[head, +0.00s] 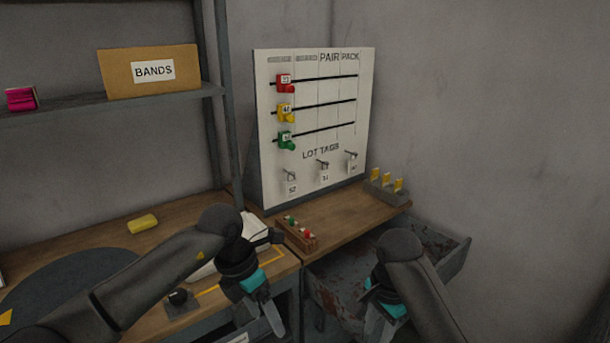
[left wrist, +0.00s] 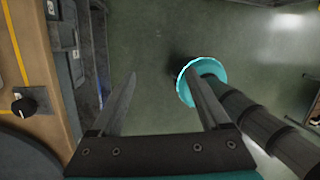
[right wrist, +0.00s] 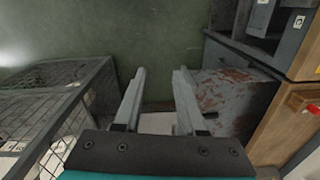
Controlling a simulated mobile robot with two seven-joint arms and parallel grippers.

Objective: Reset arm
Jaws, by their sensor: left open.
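My left gripper (head: 272,318) hangs over the front edge of the wooden bench, fingers pointing down. Neither gripper touches an object that I can see.
A wire cage (right wrist: 75,105) stands left in the right wrist view. A shelf holds a BANDS box (head: 120,75).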

